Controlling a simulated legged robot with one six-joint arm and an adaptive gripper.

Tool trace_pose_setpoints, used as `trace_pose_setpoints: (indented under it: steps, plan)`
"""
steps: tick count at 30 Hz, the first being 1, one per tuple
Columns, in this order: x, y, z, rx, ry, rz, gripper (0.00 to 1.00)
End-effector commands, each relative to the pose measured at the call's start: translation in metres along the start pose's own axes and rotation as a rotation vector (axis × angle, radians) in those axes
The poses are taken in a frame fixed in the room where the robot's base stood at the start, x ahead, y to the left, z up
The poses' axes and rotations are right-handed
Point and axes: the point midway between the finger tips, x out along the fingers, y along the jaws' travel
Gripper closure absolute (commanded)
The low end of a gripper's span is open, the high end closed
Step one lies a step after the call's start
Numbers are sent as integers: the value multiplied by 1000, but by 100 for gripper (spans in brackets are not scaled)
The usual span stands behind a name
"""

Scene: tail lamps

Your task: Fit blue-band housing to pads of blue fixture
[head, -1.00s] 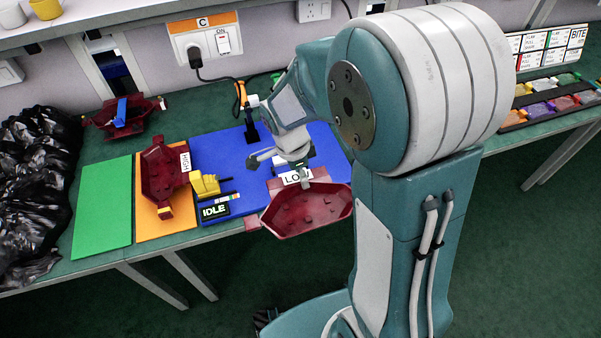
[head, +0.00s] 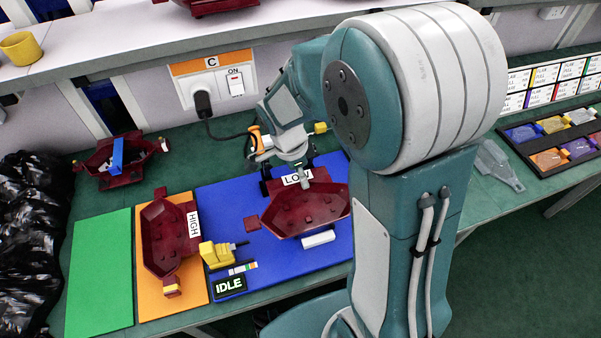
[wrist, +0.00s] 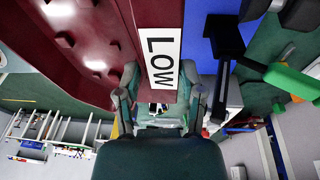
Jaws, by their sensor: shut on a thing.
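My gripper (head: 301,178) is shut on the tab of a dark red tray-like housing (head: 306,212), beside its white LOW label. In the wrist view, the fingers (wrist: 160,103) close around the tab of the housing (wrist: 82,38), next to the LOW label (wrist: 160,57). The housing is over the blue fixture's board (head: 285,262); I cannot tell whether it touches pads, which it hides. No blue band shows on it. Another dark red housing, with a blue strip (head: 117,155) across it, sits at the back left.
A dark red housing labelled HIGH (head: 165,238) lies on the orange board. A yellow clamp (head: 216,255), an IDLE display (head: 229,285) and a white block (head: 318,238) are on the blue board. The green board (head: 100,270) is bare. A black post (wrist: 228,50) stands near my gripper.

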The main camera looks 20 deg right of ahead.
Motion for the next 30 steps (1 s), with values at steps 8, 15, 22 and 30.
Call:
trace_pose_setpoints:
  steps: [8, 15, 22, 30]
  plan:
    - [1, -1, 0, 0, 1, 20, 100]
    - [19, -2, 3, -1, 2, 20, 100]
    - [38, -4, 7, -1, 1, 20, 100]
    - [54, -6, 10, -1, 1, 17, 100]
